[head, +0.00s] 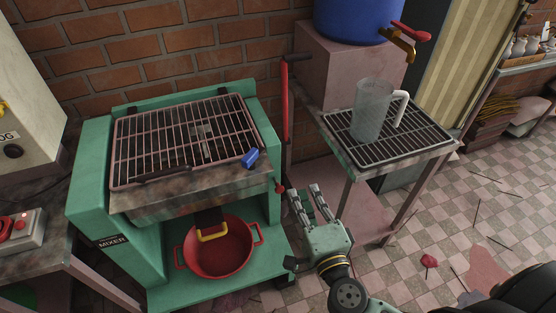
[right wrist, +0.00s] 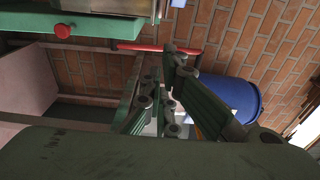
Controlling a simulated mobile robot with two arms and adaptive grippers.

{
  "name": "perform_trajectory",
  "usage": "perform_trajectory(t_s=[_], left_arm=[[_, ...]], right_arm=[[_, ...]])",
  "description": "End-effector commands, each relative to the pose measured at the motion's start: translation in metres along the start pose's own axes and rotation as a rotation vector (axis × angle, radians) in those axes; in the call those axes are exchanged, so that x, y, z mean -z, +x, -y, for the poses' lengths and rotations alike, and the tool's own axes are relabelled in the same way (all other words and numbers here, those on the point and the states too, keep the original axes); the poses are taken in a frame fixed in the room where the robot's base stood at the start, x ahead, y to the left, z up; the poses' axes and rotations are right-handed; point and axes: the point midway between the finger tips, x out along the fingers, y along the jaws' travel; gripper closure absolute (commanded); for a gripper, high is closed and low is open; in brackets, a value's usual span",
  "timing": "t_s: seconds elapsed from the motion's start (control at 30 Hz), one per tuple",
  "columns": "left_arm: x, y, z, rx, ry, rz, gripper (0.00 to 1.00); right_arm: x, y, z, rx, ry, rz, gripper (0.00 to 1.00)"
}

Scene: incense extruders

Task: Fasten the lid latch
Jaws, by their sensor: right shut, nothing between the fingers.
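The green mixer (head: 88,190) stands against the brick wall at the left of the head view. Its wire-grid lid (head: 160,150) lies flat over the top. A small blue piece (head: 250,158), which looks like the lid latch, sits at the lid's front right corner; I cannot tell whether it is fastened. My right gripper (head: 305,190) is shut and empty, to the right of the mixer and apart from the blue piece. Its fingers also show in the right wrist view (right wrist: 162,92). My left gripper is not in view.
A red lever (head: 284,110) stands upright at the mixer's right side. A red pot (head: 219,270) sits on the lower shelf. A rack table (head: 345,150) at the right holds a clear jug (head: 370,112). A blue barrel (head: 350,22) stands behind it; the barrel also shows in the wrist view (right wrist: 235,95).

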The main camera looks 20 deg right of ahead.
Motion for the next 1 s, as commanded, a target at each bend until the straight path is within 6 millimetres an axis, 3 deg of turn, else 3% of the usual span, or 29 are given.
perform_trajectory(t_s=[0.27,0.67,0.8,1.0], left_arm=[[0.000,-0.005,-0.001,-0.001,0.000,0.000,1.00],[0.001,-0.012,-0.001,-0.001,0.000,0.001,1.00],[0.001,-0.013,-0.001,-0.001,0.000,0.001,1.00],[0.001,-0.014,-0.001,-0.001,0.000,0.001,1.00]], right_arm=[[0.000,0.023,0.003,0.005,-0.004,-0.002,1.00],[-0.002,0.106,0.002,0.004,-0.002,0.000,1.00],[-0.018,0.119,0.001,0.003,-0.001,0.000,1.00],[-0.027,0.128,0.000,0.001,-0.003,0.000,1.00]])
